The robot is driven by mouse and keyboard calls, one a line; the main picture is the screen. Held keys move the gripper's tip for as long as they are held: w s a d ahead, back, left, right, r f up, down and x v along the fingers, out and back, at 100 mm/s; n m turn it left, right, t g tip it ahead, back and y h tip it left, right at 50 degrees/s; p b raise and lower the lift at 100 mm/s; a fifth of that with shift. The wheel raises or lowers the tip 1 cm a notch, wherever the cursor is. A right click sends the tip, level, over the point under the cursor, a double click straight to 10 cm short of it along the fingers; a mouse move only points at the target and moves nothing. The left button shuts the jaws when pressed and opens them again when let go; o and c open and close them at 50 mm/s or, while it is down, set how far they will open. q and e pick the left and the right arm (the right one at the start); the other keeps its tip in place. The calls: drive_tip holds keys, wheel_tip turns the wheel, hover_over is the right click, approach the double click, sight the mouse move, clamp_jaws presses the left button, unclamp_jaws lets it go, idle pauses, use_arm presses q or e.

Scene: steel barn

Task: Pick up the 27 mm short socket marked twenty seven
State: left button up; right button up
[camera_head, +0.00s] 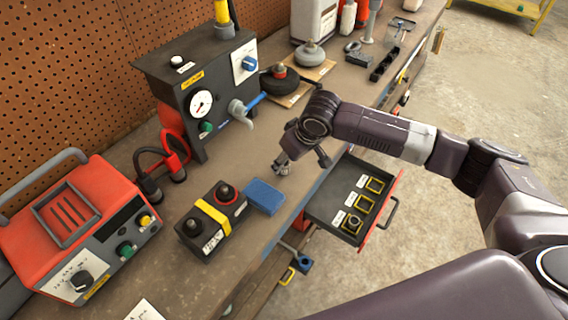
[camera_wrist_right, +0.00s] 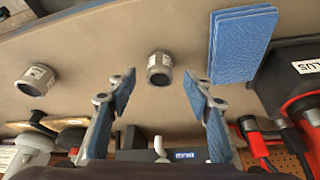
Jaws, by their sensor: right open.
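Two short silver sockets show in the right wrist view on the bench top. One socket (camera_wrist_right: 160,68) stands between and just beyond the finger pads of my right gripper (camera_wrist_right: 158,88). The other socket (camera_wrist_right: 37,80) stands off to the left. Both bear pale labels too small to read, so I cannot tell which is marked twenty seven. In the head view a small silver socket (camera_head: 281,169) shows close by my right gripper (camera_head: 303,150), which partly hides this area. My right gripper is open and empty, apart from the sockets. My left gripper is not in view.
A blue block (camera_head: 264,197) lies close by, and also shows in the wrist view (camera_wrist_right: 241,45). A black battery box (camera_head: 211,222) is beside it. An open drawer (camera_head: 322,203) with yellow-framed, labelled places juts from the bench front. A black gauge unit (camera_head: 190,75) stands behind.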

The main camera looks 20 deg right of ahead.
drive_tip(key=shift+x, duration=1.2)
drive_tip(key=shift+r, duration=0.1)
drive_tip(key=shift+w, duration=0.1)
drive_tip(key=c, duration=1)
drive_tip(key=shift+c, duration=1.2)
clamp_jaws()
drive_tip(key=shift+r, duration=0.15)
